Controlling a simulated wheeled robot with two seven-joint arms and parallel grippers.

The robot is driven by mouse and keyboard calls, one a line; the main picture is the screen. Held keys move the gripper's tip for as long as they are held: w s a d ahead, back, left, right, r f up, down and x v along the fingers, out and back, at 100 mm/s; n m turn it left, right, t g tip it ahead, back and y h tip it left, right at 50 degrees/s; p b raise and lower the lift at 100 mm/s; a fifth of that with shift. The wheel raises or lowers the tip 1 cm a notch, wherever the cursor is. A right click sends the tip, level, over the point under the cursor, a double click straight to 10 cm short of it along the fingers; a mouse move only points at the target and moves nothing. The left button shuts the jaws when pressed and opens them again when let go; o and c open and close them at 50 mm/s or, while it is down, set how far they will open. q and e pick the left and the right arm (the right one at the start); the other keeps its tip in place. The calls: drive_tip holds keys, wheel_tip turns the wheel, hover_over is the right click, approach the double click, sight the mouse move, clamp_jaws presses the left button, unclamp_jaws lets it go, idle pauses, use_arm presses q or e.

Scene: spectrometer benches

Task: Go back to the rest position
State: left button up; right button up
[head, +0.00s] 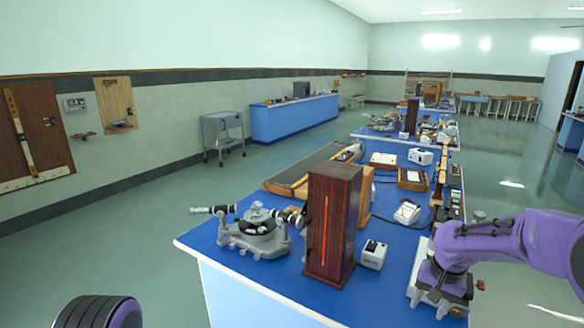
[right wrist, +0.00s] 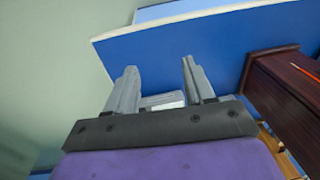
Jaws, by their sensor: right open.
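My right arm comes in from the right in the head view, with its purple wrist low over the right part of the near blue bench. My right gripper (head: 428,288) is at the bench's right edge there, partly lost against grey parts. In the right wrist view its two grey fingers (right wrist: 160,85) stand wide apart. A small grey-white thing (right wrist: 163,100) shows between them near the palm; I cannot tell what it is or whether it touches. Only a dark ribbed, purple part of my left arm shows at the bottom left; the left gripper is out of view.
A tall dark wooden box (head: 332,225) with a glowing orange slit stands on the near bench (head: 215,240). A grey spectrometer (head: 255,232) is to its left, a small white box (head: 373,254) to its right. More instruments crowd the bench behind. Open floor (head: 110,235) lies left.

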drive_tip(key=s+a+f+m+t+h+b, duration=0.1)
drive_tip(key=s+f+t, duration=0.2)
drive_tip(key=f, duration=0.6)
drive_tip(key=s+f+t+h+b, duration=0.2)
drive_tip(key=s+f+t, duration=0.1)
drive_tip(key=f, duration=0.6)
drive_tip(key=s+f+g+b, duration=0.1)
drive_tip(key=s+f, duration=0.3)
drive_tip(key=s, duration=0.6)
drive_tip(key=s+a+f+g+b, duration=0.1)
drive_tip(key=s+f, duration=0.4)
drive_tip(key=s, duration=0.5)
drive_tip(key=s+f+g+h+b, duration=0.1)
drive_tip(key=s+f, duration=0.4)
drive_tip(key=s, duration=0.4)
drive_tip(key=shift+s+a+f+n+g+b, duration=0.15)
drive_tip(key=shift+s+a+n+g+b, duration=0.15)
drive_tip(key=shift+s+g, duration=0.1)
